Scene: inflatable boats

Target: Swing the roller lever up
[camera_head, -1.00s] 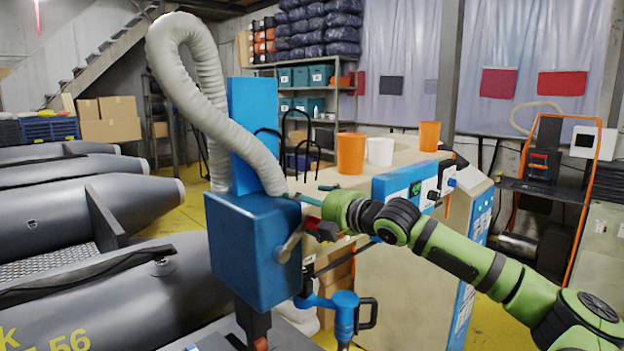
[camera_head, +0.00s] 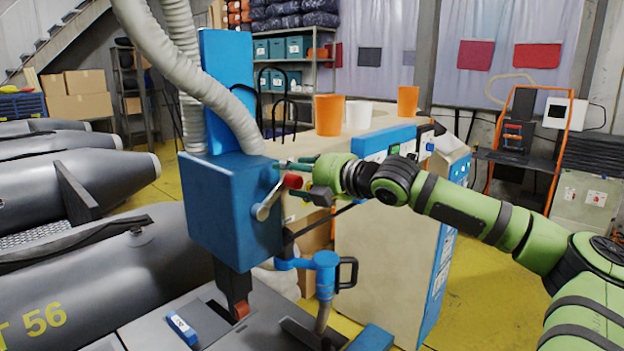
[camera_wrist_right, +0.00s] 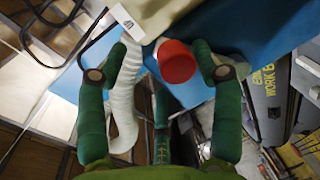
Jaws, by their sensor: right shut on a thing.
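The roller lever is a short grey arm (camera_head: 268,201) with a red knob (camera_head: 292,181) on the right side of the blue machine head (camera_head: 228,208). It slants up and to the right from its pivot. My right gripper (camera_head: 301,172) is shut on the red knob, coming in from the right. In the right wrist view the knob (camera_wrist_right: 177,62) sits between the green fingers (camera_wrist_right: 165,60), close against the right-hand one. The roller (camera_head: 242,310) under the head is small and red-orange. My left gripper is out of view.
A grey boat (camera_head: 150,262) lies left of the machine. A blue clamp-like fitting (camera_head: 325,270) stands below the lever. Behind are a beige cabinet (camera_head: 385,265) with cups on top and a thick grey hose (camera_head: 200,80). Yellow floor is free at the right.

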